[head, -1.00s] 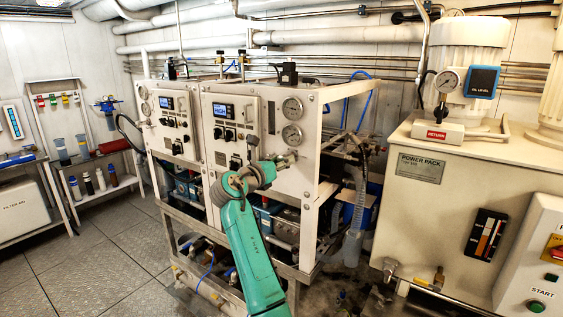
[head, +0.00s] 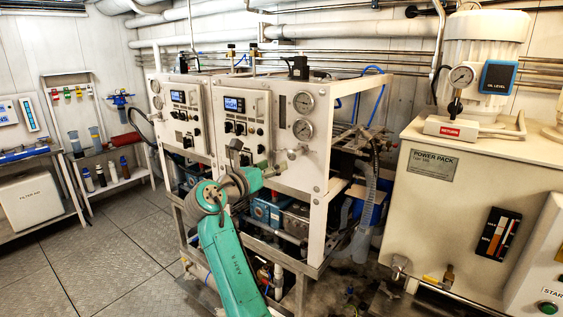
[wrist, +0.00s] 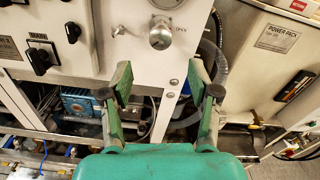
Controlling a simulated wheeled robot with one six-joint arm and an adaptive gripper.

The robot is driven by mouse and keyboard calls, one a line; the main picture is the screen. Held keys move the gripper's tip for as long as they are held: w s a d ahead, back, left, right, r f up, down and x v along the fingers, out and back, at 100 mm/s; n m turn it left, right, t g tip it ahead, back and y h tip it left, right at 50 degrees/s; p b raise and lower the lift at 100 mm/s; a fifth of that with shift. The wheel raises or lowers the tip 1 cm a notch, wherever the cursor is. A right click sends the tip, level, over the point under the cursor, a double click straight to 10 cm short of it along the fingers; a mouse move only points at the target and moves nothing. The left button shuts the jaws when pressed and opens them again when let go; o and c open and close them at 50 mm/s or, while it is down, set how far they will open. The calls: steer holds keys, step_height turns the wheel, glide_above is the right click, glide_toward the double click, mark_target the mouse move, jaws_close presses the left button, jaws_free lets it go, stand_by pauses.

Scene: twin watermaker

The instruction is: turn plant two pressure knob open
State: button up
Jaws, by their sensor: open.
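The pressure knob (wrist: 160,37) is a round silver knob on the white front panel of the right-hand plant, with OPEN lettering to its right. In the head view the knob (head: 293,153) sits below two round gauges. My gripper (wrist: 160,82) is open and empty, its two green fingers spread wide. In the wrist view the knob lies beyond and above the fingertips, centred between them, and nothing is between the fingers. In the head view my gripper (head: 268,171) is just left of and below the knob, apart from it.
A black MAIN switch (wrist: 39,60) is left of the knob. Below the panel, the open frame holds a blue pump (wrist: 85,102) and pipes. A grey hose (head: 369,195) hangs at the right. The power pack (head: 460,200) stands further right. Grating floor is free at left.

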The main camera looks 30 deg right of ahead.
steer(key=shift+v, duration=1)
